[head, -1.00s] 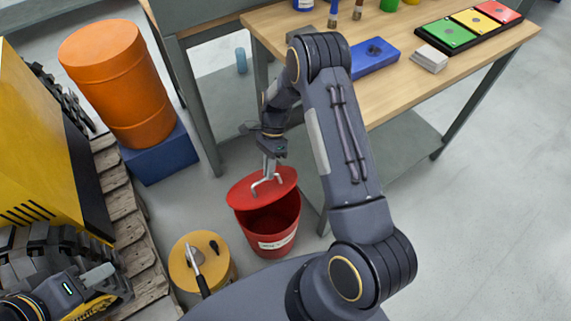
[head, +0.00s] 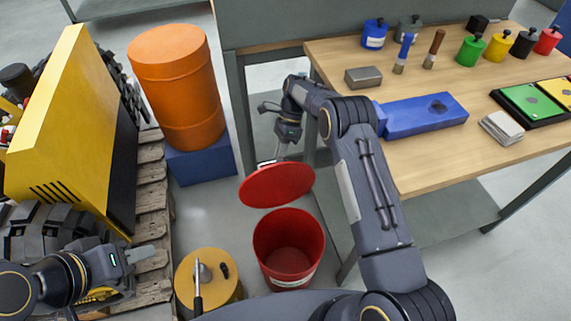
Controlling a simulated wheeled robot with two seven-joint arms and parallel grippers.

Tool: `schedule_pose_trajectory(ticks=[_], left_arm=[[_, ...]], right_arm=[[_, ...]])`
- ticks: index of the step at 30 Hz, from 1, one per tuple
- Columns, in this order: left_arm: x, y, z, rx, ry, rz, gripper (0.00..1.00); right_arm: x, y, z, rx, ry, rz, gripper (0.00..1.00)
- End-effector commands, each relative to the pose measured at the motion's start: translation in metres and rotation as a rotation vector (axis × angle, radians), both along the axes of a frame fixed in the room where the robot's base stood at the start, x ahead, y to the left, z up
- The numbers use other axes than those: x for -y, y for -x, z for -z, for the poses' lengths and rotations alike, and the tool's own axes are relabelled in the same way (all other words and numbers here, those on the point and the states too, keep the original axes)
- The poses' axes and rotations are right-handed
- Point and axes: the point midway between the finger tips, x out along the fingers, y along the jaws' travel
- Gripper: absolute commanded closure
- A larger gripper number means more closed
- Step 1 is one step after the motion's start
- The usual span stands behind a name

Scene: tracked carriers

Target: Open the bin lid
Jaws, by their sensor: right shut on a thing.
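The red bin (head: 318,250) stands on the floor, its round mouth uncovered and its inside visible and apparently empty. The red lid (head: 276,186) is up behind the bin's far rim in the head view; I cannot tell whether it touches the rim.
A yellow drum (head: 226,286) with tools on top stands left of the bin. An orange barrel (head: 178,95) rests on a blue base (head: 205,166). The wooden bench (head: 420,170) at right holds a blue block (head: 425,115). A yellow tracked machine (head: 70,140) stands left.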

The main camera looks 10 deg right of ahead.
Motion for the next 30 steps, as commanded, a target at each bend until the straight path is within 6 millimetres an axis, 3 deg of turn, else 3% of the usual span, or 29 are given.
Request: schedule_pose_trajectory(ticks=[1,22,23,27,30], left_arm=[[0.000,0.000,0.006,0.000,0.000,0.000,0.64],[0.000,0.000,0.010,0.000,0.000,0.000,0.64],[0.000,0.000,0.010,0.000,0.000,0.000,0.64],[0.000,0.000,0.010,0.000,0.000,0.000,0.64],[0.000,0.000,0.010,0.000,0.000,0.000,0.64]], right_arm=[[0.002,0.000,0.015,-0.016,0.013,0.001,1.00],[0.003,-0.009,0.016,-0.023,0.015,0.000,1.00],[0.002,-0.009,0.016,-0.023,0.014,0.000,0.86],[0.001,-0.010,0.014,-0.020,0.011,-0.001,0.68],[0.000,-0.010,0.012,-0.018,0.009,-0.001,0.68]])
